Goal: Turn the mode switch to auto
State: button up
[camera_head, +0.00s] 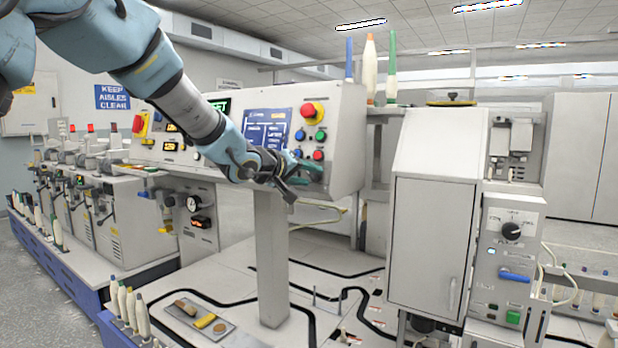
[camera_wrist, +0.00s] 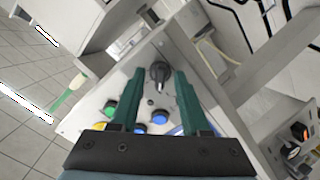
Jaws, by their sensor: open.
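A black rotary switch (camera_wrist: 160,73) with a pale pointer mark is on the button panel in the wrist view. Its labels cannot be read. The pointer mark is toward the bottom of that picture. My gripper (camera_wrist: 160,80) is open, with one green finger to each side of the switch in the picture; whether they touch it I cannot tell. In the head view, my gripper (camera_head: 304,172) is at the lower part of the control panel (camera_head: 345,125) and hides the switch there. Which switch is the mode switch is not readable.
Near my gripper are a red stop button (camera_head: 311,111), a green button (camera_head: 321,135) and a blue button (camera_head: 300,135). A grey post (camera_head: 272,260) stands below the panel. A second black knob (camera_head: 511,230) is on a box at right.

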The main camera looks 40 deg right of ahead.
jog(key=shift+w+d+f, duration=0.1)
jog(key=shift+w+d, duration=0.05)
jog(key=shift+d, duration=0.2)
jog(key=shift+c, duration=0.3)
grip_shut()
